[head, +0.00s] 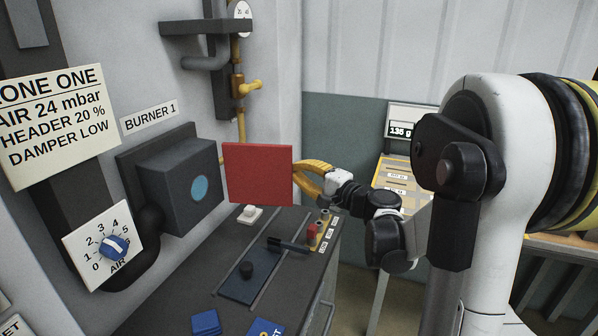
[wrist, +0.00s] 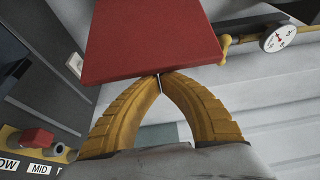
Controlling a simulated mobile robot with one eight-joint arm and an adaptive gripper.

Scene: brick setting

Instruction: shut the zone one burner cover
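The burner cover is a flat red panel (head: 258,174). It stands swung out from the dark grey burner box (head: 180,182), whose round blue window (head: 199,188) is uncovered, under the BURNER 1 label. My gripper (head: 294,170) is at the panel's right edge, its yellow fingers coming in from the right. In the wrist view the red panel (wrist: 150,38) fills the upper middle, and the fingertips of my gripper (wrist: 160,76) meet at its near edge. The fingers look closed together. I cannot tell whether the tips press on the panel or only lie close to it.
Below is a dark console (head: 185,290) with a black slider knob (head: 247,270), a red knob (head: 312,231) and blue blocks (head: 206,322). An AIR dial (head: 114,245) is at left. A yellow-valved pipe (head: 240,90) runs up the wall behind the cover.

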